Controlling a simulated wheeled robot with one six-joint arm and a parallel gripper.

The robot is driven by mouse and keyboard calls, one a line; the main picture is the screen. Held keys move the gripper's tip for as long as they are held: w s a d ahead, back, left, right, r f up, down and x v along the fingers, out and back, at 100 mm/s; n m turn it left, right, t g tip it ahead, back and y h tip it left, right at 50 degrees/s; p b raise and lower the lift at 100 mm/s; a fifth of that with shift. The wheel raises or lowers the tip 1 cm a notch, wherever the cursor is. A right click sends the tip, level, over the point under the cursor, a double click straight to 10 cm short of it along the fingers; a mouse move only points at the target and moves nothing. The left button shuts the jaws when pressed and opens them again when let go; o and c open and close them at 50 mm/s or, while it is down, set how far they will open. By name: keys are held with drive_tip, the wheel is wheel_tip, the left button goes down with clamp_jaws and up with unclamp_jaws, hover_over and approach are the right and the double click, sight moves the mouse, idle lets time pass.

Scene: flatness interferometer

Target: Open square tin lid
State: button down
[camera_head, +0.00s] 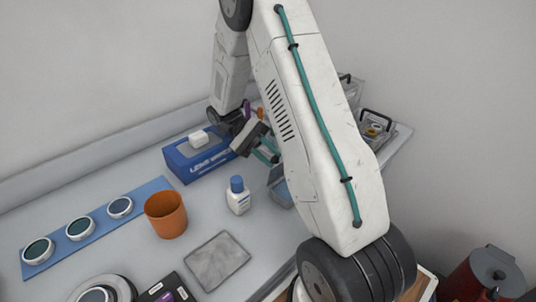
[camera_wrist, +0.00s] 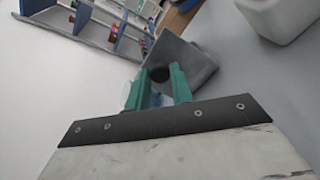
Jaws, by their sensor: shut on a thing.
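My gripper (camera_wrist: 160,90) has its teal fingers closed around a dark round knob (camera_wrist: 160,75) on a grey square piece, which I take for the square tin's lid (camera_wrist: 196,62). The grey piece looks tilted in the wrist view. In the head view my gripper (camera_head: 265,150) is partly hidden behind my arm. A blue-grey square tin (camera_head: 281,190) stands on the bench just below it, its right side hidden by my arm. I cannot tell from these views whether the lid is clear of the tin.
A white bottle with a blue cap (camera_head: 238,196), an orange cup (camera_head: 166,214) and a blue wipes box (camera_head: 190,162) stand nearby. A grey cloth (camera_head: 217,261) lies in front. Round optics sit on a blue strip (camera_head: 100,218). Clear boxes with black handles (camera_head: 376,128) are behind my arm.

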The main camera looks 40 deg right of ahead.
drive_tip(key=shift+s, duration=0.1)
drive_tip(key=c, duration=1.2)
unclamp_jaws()
drive_tip(key=shift+r, duration=0.1)
drive_tip(key=s+a+r, duration=0.2)
drive_tip(key=s, duration=0.5)
drive_tip(key=s+a+r, duration=0.2)
drive_tip(key=s, duration=0.6)
drive_tip(key=shift+s+a+r, duration=0.15)
drive_tip(key=shift+a+r, duration=0.2)
drive_tip(key=shift+r, duration=0.05)
